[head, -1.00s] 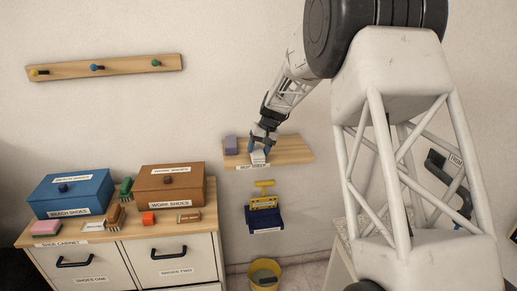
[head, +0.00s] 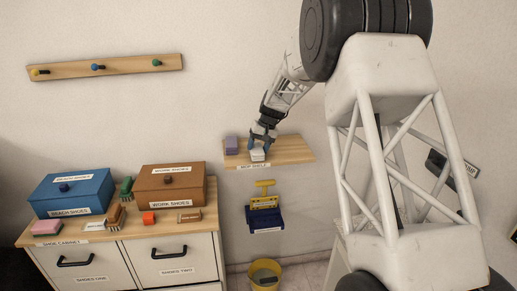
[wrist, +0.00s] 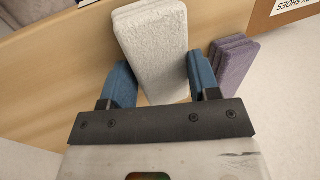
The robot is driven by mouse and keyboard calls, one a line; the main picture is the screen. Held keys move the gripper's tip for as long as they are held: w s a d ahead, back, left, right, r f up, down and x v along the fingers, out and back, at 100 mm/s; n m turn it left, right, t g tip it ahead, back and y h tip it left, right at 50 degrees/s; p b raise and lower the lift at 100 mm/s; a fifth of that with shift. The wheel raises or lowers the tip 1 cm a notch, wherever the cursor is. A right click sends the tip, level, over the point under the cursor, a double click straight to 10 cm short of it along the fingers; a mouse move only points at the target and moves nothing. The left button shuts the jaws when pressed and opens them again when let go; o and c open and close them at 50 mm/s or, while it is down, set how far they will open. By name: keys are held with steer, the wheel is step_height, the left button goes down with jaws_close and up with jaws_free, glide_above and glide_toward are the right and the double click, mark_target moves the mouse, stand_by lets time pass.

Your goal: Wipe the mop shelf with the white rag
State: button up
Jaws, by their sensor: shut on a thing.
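The mop shelf (head: 292,150) is a wooden wall shelf with a "MOP SHELF" label on its front edge. My gripper (head: 261,148) is over its left-middle part, pointing down. It is shut on the white rag (head: 257,155), a folded pale block at the shelf surface. In the wrist view the white rag (wrist: 155,50) sits between the two blue fingers of my gripper (wrist: 155,85), with the wooden shelf (wrist: 75,75) behind it. Whether the rag presses on the shelf cannot be told exactly.
A purple folded cloth (head: 231,145) lies at the shelf's left end, close to the rag; it also shows in the wrist view (wrist: 232,65). The shelf's right half is clear.

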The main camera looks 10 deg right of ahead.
steer(key=shift+s, duration=0.1)
stand_by(0.3)
steer(key=shift+s+f, duration=0.15)
steer(key=shift+s, duration=0.95)
steer(key=shift+w, duration=0.15)
steer(key=shift+w, duration=1)
steer(key=shift+s, duration=1.15)
steer(key=shift+w, duration=0.15)
